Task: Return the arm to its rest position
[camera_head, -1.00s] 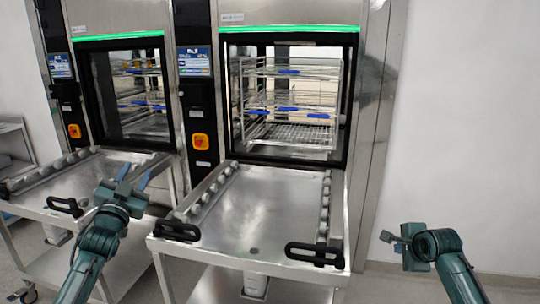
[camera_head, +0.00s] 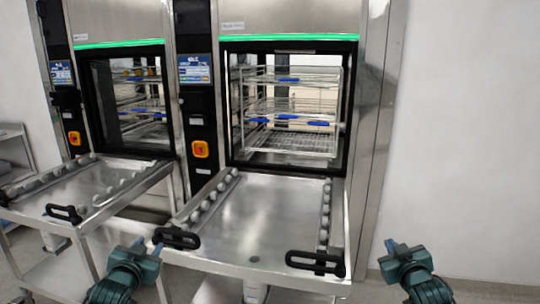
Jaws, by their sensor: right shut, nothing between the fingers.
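My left arm comes in low at the bottom left. My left gripper (camera_head: 148,246) is empty, its two blue-grey fingertips apart, beside the black handle at the left front corner of the middle trolley. My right gripper (camera_head: 390,246) is at the lower right, in front of the bare wall. Its fingers are together with nothing between them, and it is clear of the trolley. The lower parts of both arms are cut off by the bottom edge.
The middle trolley (camera_head: 262,215) has an empty steel top, roller rails and black handles (camera_head: 315,262). It stands before an open washer holding a wire rack (camera_head: 290,110). A second trolley (camera_head: 95,190) and washer are at left. The floor at right is free.

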